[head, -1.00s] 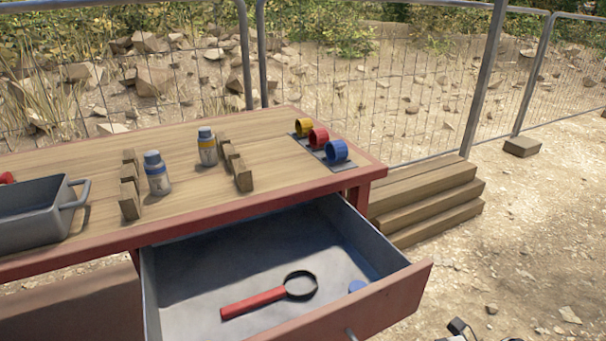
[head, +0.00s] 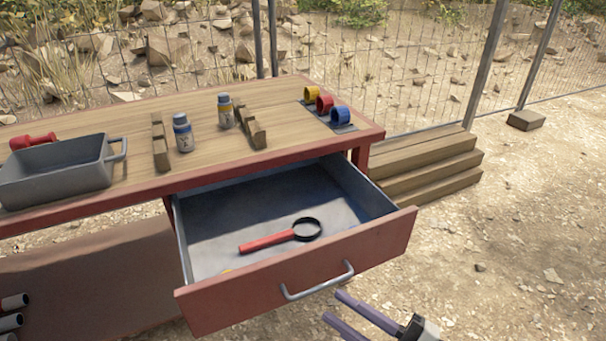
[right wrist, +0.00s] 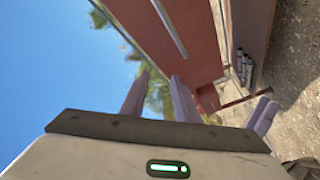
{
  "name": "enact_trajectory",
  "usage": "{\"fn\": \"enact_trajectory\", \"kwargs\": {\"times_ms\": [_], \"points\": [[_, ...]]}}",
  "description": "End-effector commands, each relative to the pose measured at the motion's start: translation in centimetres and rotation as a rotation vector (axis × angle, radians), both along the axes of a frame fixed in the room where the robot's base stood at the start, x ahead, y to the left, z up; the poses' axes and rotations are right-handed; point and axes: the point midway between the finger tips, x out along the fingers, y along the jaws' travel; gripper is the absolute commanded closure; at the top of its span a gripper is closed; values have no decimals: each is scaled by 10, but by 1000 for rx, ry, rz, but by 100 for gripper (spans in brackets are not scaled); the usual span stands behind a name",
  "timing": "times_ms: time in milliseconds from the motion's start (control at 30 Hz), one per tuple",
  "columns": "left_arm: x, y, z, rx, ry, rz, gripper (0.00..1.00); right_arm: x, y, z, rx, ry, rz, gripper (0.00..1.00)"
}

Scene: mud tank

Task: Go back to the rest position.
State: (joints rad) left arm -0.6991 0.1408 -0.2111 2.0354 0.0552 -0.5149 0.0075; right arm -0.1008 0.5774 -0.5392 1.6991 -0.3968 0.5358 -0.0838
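My right gripper (head: 333,306) is at the bottom of the head view, in front of the open drawer and apart from its handle (head: 318,281). Its two purple fingers stand apart with nothing between them. The right wrist view also shows the open fingers (right wrist: 158,76), with the red drawer and desk beyond. Purple finger-like parts (right wrist: 264,115) at the right of that view may be my left gripper; their state is unclear. My left gripper is not in the head view.
The drawer (head: 290,275) juts out, holding a red-handled magnifier (head: 281,236). The desk bears a grey bin (head: 55,180), two bottles (head: 183,135), wooden racks (head: 160,142) and coloured rings (head: 340,115). Wooden steps (head: 425,165) stand right. Bare ground lies at lower right.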

Motion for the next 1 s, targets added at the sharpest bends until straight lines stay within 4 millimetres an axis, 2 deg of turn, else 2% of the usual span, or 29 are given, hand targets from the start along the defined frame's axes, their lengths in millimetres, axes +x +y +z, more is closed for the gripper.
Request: {"fn": "enact_trajectory", "kwargs": {"times_ms": [67, 167, 267, 333, 400, 500, 633, 1000], "points": [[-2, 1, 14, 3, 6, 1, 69, 4, -7, 0, 77, 162, -153, 72], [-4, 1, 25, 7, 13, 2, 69, -1, -29, -23, 174, 438, -382, 72], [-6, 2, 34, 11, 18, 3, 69, -27, -54, -59, 249, 729, -587, 72], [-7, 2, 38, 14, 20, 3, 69, -55, -67, -83, 286, 912, -696, 72], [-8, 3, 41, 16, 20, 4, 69, -83, -75, -101, 313, 1060, -779, 72], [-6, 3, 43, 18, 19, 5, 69, -112, -80, -116, 332, 1198, -849, 72], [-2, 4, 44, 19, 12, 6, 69, -127, -82, -124, 341, 1268, -881, 72], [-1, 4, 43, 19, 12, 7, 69, -128, -82, -126, 338, 1270, -882, 72]]}}
